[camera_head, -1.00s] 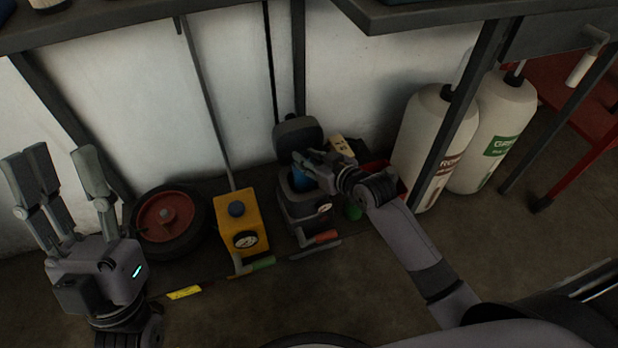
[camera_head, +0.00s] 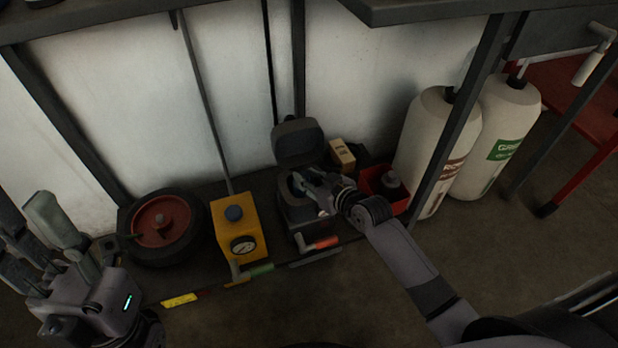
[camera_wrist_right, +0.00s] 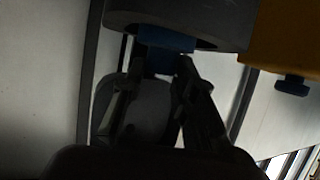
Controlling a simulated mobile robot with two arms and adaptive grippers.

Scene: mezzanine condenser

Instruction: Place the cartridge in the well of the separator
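The separator (camera_head: 293,207) is a dark grey box on the low shelf, with its rounded lid (camera_head: 298,141) standing open behind it. My right gripper (camera_head: 305,180) is over its opening and hides the well in the head view. In the right wrist view, which looks upside down, the blue top of the cartridge (camera_wrist_right: 165,40) sits between my right fingertips (camera_wrist_right: 162,68), against the separator's dark rim (camera_wrist_right: 215,25). The fingers appear closed on it. How deep the cartridge sits is hidden. My left gripper (camera_head: 24,205) is empty with fingers spread, at the left edge.
A yellow box with a gauge (camera_head: 239,228) stands left of the separator, then a red-hubbed wheel (camera_head: 160,225). A red bin (camera_head: 372,183) and a tan box (camera_head: 343,155) are to its right. White cylinders (camera_head: 432,135) stand beyond a table leg. A red-handled lever (camera_head: 325,243) is in front.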

